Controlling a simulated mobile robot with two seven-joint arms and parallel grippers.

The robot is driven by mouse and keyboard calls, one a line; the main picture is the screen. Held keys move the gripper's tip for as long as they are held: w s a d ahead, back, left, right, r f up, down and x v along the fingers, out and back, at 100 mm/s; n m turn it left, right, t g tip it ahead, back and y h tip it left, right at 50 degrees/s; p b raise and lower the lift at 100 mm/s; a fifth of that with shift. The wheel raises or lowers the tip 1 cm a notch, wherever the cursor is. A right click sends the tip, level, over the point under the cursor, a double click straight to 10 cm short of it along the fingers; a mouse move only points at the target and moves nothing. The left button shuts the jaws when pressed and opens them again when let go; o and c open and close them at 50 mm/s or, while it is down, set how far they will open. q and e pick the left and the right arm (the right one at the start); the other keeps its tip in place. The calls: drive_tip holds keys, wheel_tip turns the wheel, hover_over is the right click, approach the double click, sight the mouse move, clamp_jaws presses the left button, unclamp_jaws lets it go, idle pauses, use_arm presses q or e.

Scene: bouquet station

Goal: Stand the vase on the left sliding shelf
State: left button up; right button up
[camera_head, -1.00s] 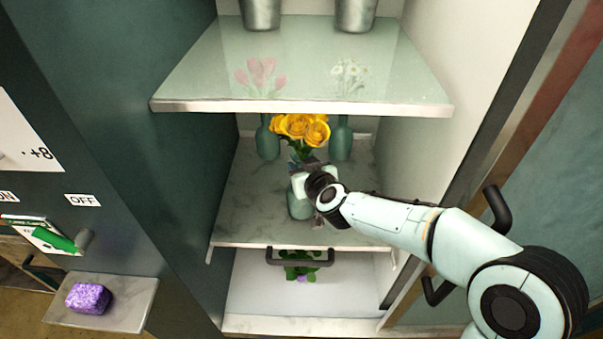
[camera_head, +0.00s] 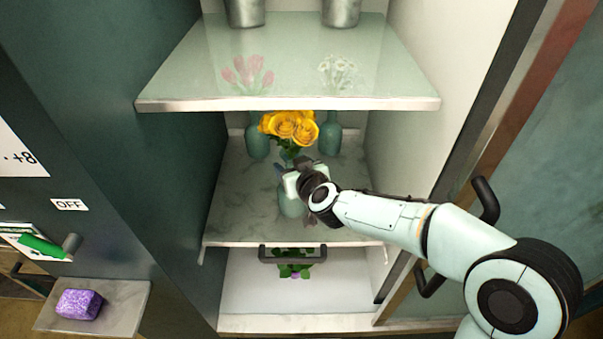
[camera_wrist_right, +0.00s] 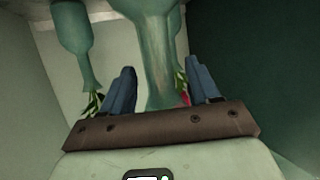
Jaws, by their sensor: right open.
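A teal vase (camera_head: 291,204) with yellow roses (camera_head: 290,127) stands upright at the front of the marble shelf (camera_head: 233,222) inside the cabinet. My right gripper (camera_head: 285,173) is at its upper part, below the blooms, and covers some of it. In the right wrist view the open fingers (camera_wrist_right: 163,86) stand on either side of the vase's narrow neck (camera_wrist_right: 162,65), with a gap visible on each side. A small marble shelf (camera_head: 122,307) juts out at the lower left and carries a purple block (camera_head: 79,304). My left gripper is not in view.
Two more teal vases, left (camera_head: 258,141) and right (camera_head: 330,136), stand behind. A glass shelf (camera_head: 285,75) with metal buckets hangs above. A black handle (camera_head: 293,256) is under the marble shelf's front edge. The dark cabinet wall (camera_head: 165,190) separates the cabinet from the small shelf.

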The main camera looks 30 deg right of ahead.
drive_tip(key=p+v, duration=0.3)
drive_tip(key=v, duration=0.8)
drive_tip(key=shift+s, duration=0.1)
